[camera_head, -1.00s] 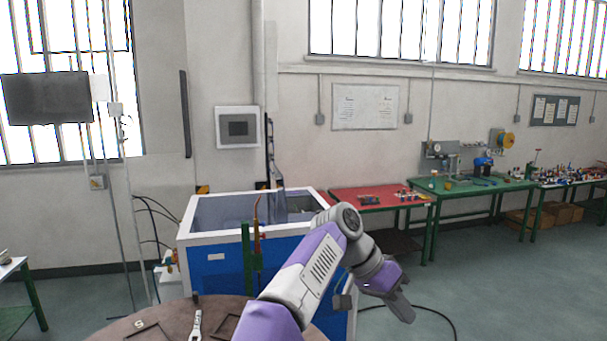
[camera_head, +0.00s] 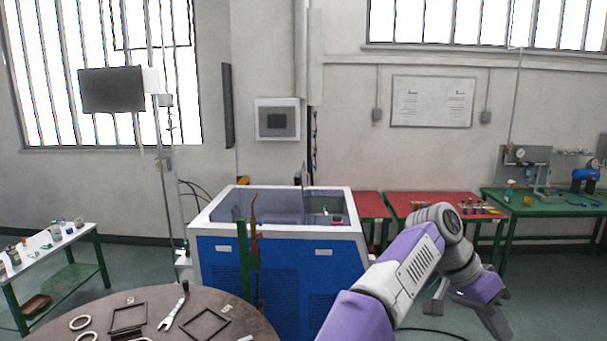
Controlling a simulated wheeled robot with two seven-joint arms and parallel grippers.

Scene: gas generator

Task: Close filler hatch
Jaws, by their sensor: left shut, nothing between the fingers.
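The gas generator (camera_head: 283,268) is a blue cabinet with a white-framed top and dark glassy panels. A thin dark panel, seemingly the filler hatch (camera_head: 304,176), stands upright at the rear of the top, seen nearly edge-on. To its right is an open bay (camera_head: 325,208) with small parts inside, too small to make out.
A round brown table (camera_head: 228,318) with a wrench and frames stands in front of the generator. A green post with a copper torch (camera_head: 253,215) rises before the cabinet. Red tables (camera_head: 400,207) and a green bench (camera_head: 540,202) stand at right. Floor between is open.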

